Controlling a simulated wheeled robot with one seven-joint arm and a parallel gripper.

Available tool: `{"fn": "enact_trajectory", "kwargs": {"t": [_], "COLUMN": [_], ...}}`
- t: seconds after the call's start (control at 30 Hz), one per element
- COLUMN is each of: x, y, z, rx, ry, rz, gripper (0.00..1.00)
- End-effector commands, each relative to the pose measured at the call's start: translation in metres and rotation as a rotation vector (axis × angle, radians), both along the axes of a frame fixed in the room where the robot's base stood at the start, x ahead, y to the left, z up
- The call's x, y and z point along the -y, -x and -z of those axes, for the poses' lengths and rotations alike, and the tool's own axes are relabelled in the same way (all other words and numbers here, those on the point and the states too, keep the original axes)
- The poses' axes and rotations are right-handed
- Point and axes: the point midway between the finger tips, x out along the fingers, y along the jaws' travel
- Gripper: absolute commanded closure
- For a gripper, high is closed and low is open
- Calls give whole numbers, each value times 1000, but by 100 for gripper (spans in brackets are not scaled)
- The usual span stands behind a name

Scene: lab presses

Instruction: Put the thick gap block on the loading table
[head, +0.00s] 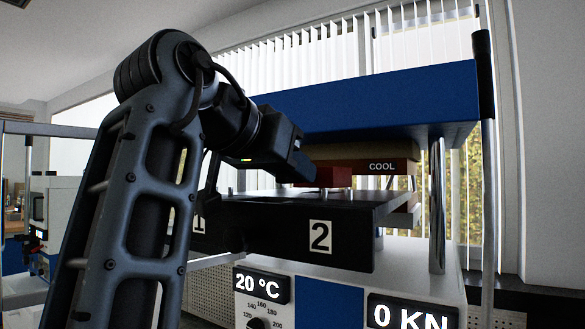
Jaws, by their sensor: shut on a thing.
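A red block (335,177), which looks like the thick gap block, shows just right of my gripper's tip. My gripper (302,168) reaches in from the left, over the black loading table, and is shut on the red block. The fingers hide the block's left part. The loading table (352,236) is a dark flat platform with white labels 1 and 2 on its front. The block is at or just above the table's top; I cannot tell whether it touches.
Behind the block is the press, with a brown plate marked COOL (381,167) under a blue beam (385,103). A metal column (437,205) stands on the right. Below are displays reading 20 °C (262,285) and 0 KN (411,314).

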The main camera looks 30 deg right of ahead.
Motion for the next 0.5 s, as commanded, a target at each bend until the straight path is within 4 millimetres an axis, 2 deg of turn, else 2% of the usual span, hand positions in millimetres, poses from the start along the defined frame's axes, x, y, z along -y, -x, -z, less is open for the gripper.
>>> {"fn": "enact_trajectory", "kwargs": {"t": [0.5], "x": [0], "y": [0], "z": [6], "rx": [1], "ry": [2], "rz": [0], "gripper": [100]}}
